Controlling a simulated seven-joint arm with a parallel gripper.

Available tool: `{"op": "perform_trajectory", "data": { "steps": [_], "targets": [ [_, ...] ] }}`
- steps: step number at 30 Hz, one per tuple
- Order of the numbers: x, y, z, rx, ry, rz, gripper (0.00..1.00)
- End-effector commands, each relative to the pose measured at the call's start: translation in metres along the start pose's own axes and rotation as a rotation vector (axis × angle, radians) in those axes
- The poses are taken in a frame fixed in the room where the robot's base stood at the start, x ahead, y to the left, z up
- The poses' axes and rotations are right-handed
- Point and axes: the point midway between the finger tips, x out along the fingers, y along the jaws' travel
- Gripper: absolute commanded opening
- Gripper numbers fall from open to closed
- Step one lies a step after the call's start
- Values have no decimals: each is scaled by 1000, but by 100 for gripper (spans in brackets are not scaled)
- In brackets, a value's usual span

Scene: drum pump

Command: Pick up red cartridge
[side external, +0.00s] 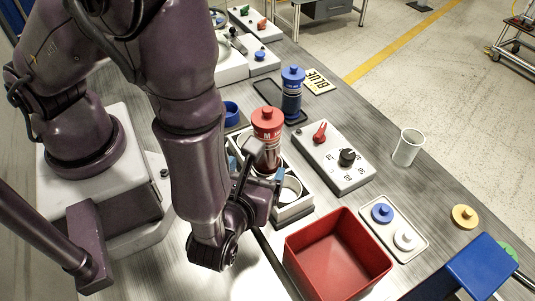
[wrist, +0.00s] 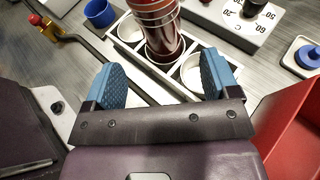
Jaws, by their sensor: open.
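The red cartridge (side external: 267,139) has a red knobbed cap and a clear body with dark red contents. It stands in a white rack (side external: 297,207) with round wells. In the wrist view the cartridge (wrist: 158,28) rises from the middle well, with the rack's other wells (wrist: 194,72) empty on both sides. My gripper (wrist: 158,84) is open with blue padded fingers. The cartridge is ahead of the gap between the fingertips, and I see no contact. In the side view my gripper (side external: 255,170) is beside the cartridge and partly hides its lower body.
A blue cartridge (side external: 292,95) stands behind, near a BLUE label (side external: 317,80). A dial box (side external: 334,157) is right of the rack. A red bin (side external: 337,257) is in front. A white cup (side external: 408,147) and a tray with knobbed caps (side external: 393,228) are farther right.

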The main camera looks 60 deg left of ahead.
Motion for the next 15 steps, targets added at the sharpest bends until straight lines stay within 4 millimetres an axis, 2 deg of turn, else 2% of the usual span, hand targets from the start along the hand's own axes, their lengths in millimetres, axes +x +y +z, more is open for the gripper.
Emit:
{"op": "perform_trajectory", "data": {
  "steps": [3,11,15],
  "targets": [
    [20,1,0,1,-1,4,81],
    [40,0,0,0,1,4,81],
    [62,-1,1,0,0,6,81]
  ]
}}
